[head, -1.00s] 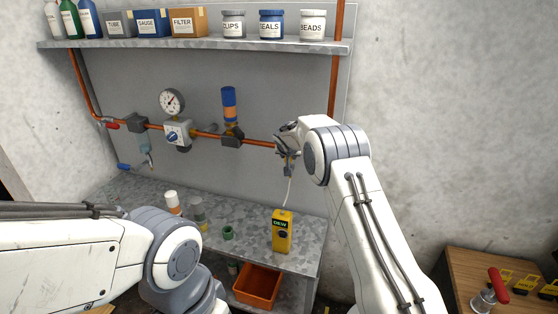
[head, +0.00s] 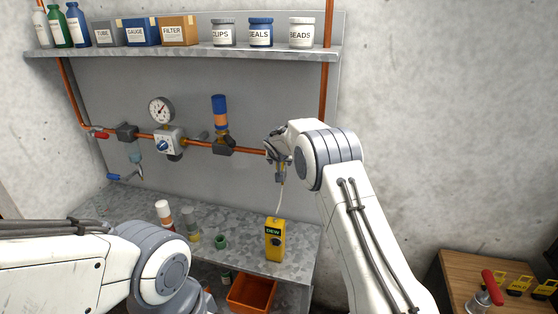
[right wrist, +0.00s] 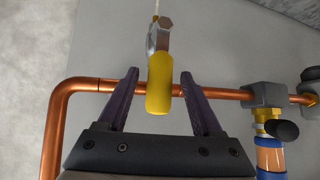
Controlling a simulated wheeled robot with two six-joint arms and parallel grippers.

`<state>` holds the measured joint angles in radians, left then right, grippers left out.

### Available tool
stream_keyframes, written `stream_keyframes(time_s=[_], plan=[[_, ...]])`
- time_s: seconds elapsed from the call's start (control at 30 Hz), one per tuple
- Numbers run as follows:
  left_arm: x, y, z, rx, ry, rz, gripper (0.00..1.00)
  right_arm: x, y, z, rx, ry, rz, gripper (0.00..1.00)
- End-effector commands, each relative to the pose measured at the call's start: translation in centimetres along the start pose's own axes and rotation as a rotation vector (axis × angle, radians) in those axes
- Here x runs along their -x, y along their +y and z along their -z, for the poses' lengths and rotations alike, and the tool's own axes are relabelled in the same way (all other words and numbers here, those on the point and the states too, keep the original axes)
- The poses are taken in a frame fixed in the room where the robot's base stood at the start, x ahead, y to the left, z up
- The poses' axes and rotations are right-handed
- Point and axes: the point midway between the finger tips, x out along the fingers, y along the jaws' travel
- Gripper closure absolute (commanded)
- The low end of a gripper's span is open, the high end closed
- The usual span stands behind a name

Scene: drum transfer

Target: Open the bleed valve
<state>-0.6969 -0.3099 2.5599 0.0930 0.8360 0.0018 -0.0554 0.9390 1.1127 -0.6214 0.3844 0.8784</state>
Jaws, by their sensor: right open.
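The bleed valve shows in the right wrist view as a metal hex body (right wrist: 158,36) with a yellow handle (right wrist: 160,85) crossing in front of the copper pipe. A thin pale line runs from the body. My right gripper (right wrist: 159,76) is open, with one finger on each side of the yellow handle and a gap to each. In the head view my right gripper (head: 277,152) is at the right end of the pipe and mostly hides the valve. My left arm enters at the lower left; its gripper is not in view.
The pipe (head: 197,143) carries a gauge (head: 160,110), a regulator with blue knob (head: 163,146) and a blue-orange filter (head: 220,112). A yellow dew meter (head: 275,241) stands on the bench (head: 130,202) below. The shelf (head: 190,54) holds jars, boxes and bottles. A side table (head: 455,278) is at right.

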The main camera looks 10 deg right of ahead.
Motion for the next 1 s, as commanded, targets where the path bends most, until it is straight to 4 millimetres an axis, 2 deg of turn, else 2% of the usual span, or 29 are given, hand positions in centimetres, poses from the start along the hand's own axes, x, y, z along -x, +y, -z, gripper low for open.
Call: stream_keyframes(time_s=[0.2,0.5,0.7,1.0], plan=[[-2.5,-0.2,-0.1,0.001,0.000,0.000,0.50,3.3,-0.1,-0.2,0.000,0.004,0.003,0.33],[-4.3,-0.3,-0.2,-0.001,0.000,0.000,0.50,8.2,-0.1,-0.1,0.001,0.003,0.002,0.33],[-4.6,-0.3,-0.2,-0.001,0.000,0.000,0.50,9.4,-0.1,-0.1,0.002,0.000,0.001,0.33],[-4.5,-0.3,-0.2,-0.001,0.000,0.000,0.50,9.5,-0.1,-0.1,0.003,-0.001,0.002,0.33]])
